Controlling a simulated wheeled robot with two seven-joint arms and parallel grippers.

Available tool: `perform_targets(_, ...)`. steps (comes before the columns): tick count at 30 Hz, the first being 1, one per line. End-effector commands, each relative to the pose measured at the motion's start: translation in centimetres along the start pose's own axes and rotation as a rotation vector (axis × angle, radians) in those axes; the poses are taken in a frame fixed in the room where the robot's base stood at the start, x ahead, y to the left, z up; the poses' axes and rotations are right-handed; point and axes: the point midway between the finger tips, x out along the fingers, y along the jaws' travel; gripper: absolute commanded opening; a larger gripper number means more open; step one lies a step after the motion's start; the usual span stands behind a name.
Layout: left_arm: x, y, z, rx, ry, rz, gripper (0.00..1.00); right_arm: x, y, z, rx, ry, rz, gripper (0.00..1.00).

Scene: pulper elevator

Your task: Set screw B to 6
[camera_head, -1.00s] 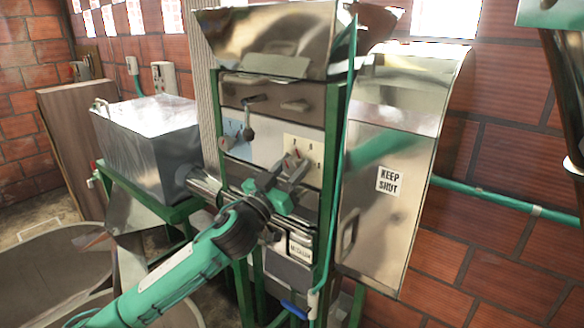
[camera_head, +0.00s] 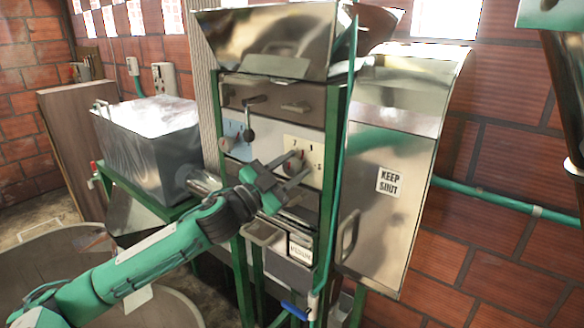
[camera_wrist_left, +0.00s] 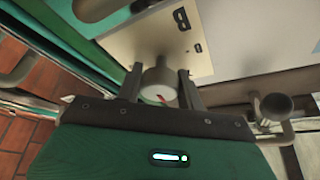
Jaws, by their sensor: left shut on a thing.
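Screw B is a round grey knob (camera_wrist_left: 158,80) with a red mark on its near face, on a cream plate (camera_wrist_left: 120,42) that carries a large letter B in the left wrist view. In the head view the knob (camera_head: 292,161) sits on the cream plate (camera_head: 315,150), which has numbers around it; a red pointer shows beside it. My left gripper (camera_head: 298,170) comes from the lower left. Its two fingers lie on either side of the knob, shut on it (camera_wrist_left: 159,88). The fingers cover part of the dial, and I cannot read the setting. My right gripper is out of view.
A second knob (camera_head: 224,145) on a blue plate and a dark-ended lever (camera_head: 249,135) sit to the left. A tray handle (camera_head: 262,232) is below my gripper.

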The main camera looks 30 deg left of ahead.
Motion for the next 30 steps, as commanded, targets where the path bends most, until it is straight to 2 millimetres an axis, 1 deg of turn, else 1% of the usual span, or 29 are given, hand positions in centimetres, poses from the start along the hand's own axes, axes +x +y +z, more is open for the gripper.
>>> perform_targets(6,0.04,-0.16,-0.05,0.168,-0.002,0.070,0.15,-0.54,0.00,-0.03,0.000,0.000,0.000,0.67)
perform_targets(15,0.03,-0.13,-0.04,0.318,-0.001,0.132,0.15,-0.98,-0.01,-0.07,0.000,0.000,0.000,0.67)
perform_targets(21,0.01,-0.09,0.00,0.364,-0.001,0.151,0.15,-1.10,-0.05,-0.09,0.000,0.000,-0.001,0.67)
perform_targets(30,0.00,-0.05,0.02,0.376,-0.001,0.156,0.15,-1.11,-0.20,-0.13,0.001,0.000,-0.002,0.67)
